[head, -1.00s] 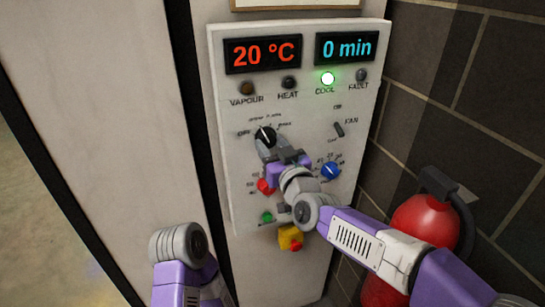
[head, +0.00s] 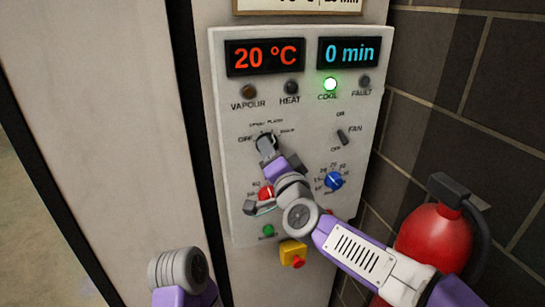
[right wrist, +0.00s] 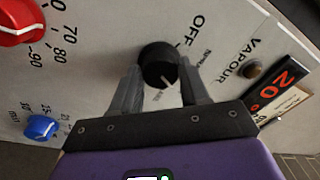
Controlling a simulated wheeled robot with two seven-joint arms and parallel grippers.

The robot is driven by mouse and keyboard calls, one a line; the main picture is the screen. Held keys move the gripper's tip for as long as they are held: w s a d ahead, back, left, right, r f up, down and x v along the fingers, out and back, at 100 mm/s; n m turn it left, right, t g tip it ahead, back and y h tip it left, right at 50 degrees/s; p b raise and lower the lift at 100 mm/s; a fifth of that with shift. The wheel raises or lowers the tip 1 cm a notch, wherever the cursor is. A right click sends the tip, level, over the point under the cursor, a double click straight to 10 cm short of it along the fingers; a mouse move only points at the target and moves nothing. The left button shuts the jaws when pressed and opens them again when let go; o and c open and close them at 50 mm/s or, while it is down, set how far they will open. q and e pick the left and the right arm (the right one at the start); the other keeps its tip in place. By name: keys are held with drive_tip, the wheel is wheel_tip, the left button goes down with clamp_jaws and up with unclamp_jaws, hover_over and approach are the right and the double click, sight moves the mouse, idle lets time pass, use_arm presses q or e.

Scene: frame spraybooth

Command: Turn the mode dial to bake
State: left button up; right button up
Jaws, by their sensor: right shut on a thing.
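The mode dial (head: 267,136) is a round black knob on the upper left of the pale control panel (head: 295,215). In the right wrist view the dial (right wrist: 158,62) shows a white pointer line on its lower right edge, on the side away from OFF. Small lettering lies near the line, too blurred to read surely. My right gripper (head: 266,148) is shut on the dial, with one finger on each side of it in the wrist view (right wrist: 161,72). In the head view its fingers hide much of the knob. Of my left arm only a link shows; its gripper is out of view.
A red knob (head: 265,192) and a blue knob (head: 333,180) sit lower on the panel, with a fan switch (head: 342,137) at right. A red fire extinguisher (head: 433,245) stands at right by a dark tiled wall.

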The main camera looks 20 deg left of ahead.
drive_tip(key=shift+s+a+r+m+h+b, duration=0.1)
drive_tip(key=shift+m+h+b, duration=0.35)
drive_tip(key=shift+m, duration=3.35)
drive_tip(key=o, duration=1.1)
drive_tip(key=shift+c, duration=0.2)
drive_tip(key=v, duration=0.7)
drive_tip(key=shift+s+b, duration=0.25)
drive_tip(key=shift+b, duration=0.05)
